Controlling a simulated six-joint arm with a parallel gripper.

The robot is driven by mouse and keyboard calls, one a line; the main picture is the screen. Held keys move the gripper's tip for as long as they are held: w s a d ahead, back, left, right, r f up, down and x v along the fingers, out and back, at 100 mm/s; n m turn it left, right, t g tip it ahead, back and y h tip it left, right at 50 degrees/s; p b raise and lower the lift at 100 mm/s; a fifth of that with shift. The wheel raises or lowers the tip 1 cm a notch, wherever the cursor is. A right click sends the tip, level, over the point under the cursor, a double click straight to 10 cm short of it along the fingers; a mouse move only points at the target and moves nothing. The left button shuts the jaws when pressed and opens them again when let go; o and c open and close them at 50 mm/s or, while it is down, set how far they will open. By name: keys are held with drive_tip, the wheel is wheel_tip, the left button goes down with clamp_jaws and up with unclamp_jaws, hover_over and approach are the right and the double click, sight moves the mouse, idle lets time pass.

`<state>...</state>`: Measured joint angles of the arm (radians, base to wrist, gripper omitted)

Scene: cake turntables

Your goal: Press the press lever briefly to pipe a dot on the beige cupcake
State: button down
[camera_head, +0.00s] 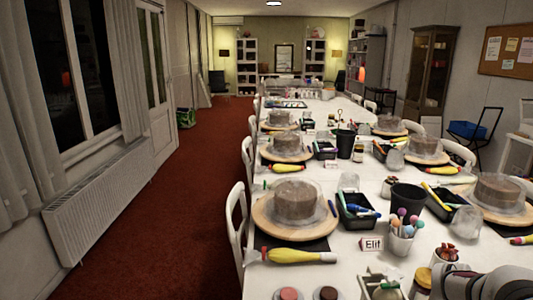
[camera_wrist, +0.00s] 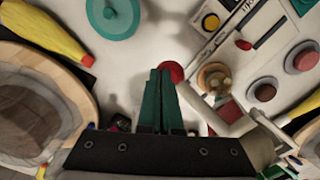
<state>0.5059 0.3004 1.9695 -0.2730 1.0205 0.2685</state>
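My gripper (camera_wrist: 161,72) shows in the wrist view with its two dark green fingers together and nothing seen between them. A red ball (camera_wrist: 172,72), which looks like the press lever's knob, is right by the fingertips; I cannot tell whether they touch. A pale grey bar (camera_wrist: 196,98) runs from beside the ball toward the lower right. A round tan thing (camera_wrist: 213,78), possibly the beige cupcake, lies just right of the ball, partly hidden. My fingertips are not seen there.
The Elif card (camera_head: 372,245) and a cup of coloured sticks (camera_head: 401,241) are close by. Two small round cakes, pink (camera_head: 289,294) and brown (camera_head: 327,294), lie at the front.

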wheel_tip(320, 180, up, 9)
idle(0.3)
